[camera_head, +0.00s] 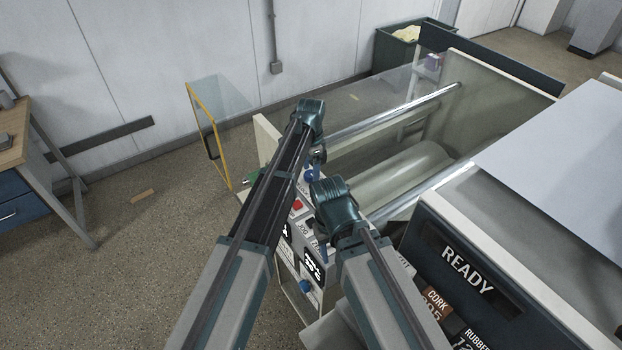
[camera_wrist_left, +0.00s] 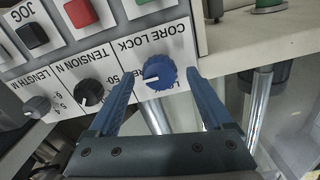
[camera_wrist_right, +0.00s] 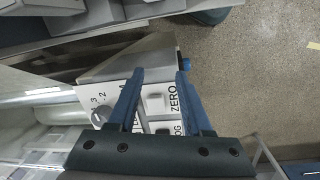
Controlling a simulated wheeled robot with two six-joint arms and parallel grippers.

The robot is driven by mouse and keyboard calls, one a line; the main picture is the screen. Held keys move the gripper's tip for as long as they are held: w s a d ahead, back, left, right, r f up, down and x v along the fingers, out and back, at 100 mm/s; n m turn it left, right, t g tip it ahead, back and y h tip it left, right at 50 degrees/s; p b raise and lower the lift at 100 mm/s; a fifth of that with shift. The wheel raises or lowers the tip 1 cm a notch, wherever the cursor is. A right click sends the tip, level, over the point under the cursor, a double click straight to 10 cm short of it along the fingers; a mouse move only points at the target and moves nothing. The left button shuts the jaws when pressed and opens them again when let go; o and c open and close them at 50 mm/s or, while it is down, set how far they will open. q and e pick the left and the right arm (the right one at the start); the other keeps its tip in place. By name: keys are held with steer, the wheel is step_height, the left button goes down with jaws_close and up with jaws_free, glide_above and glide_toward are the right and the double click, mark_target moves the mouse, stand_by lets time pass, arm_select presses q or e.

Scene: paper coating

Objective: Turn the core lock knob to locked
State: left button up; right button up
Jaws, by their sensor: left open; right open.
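The core lock knob (camera_wrist_left: 160,75) is round and blue with a white mark pointing left in the left wrist view, where its panel lettering is upside down. The words around it are partly hidden. A blue knob (camera_head: 309,174) in the head view appears to be the same one. My left gripper (camera_wrist_left: 160,90) is open, with one finger on each side of the knob; I cannot tell if they touch it. In the head view, my left gripper (camera_head: 318,152) hangs over the panel's far end. My right gripper (camera_wrist_right: 160,73) is open and empty above the ZERO button (camera_wrist_right: 156,101).
A red button (camera_wrist_left: 79,12) and a black tension knob (camera_wrist_left: 88,92) sit close to the core lock knob. A metal roller (camera_head: 390,112) runs along the machine beyond my grippers. A READY display housing (camera_head: 480,255) stands at the right. Open floor (camera_head: 150,240) lies left.

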arm_select(q)
steer(key=shift+f, duration=0.2)
arm_select(e)
steer(key=shift+f, duration=0.25)
arm_select(q)
jaws_close()
steer(key=shift+n, duration=0.3)
steer(key=n, duration=1.3)
steer(key=shift+a, duration=0.1)
steer(key=shift+n, duration=2.4)
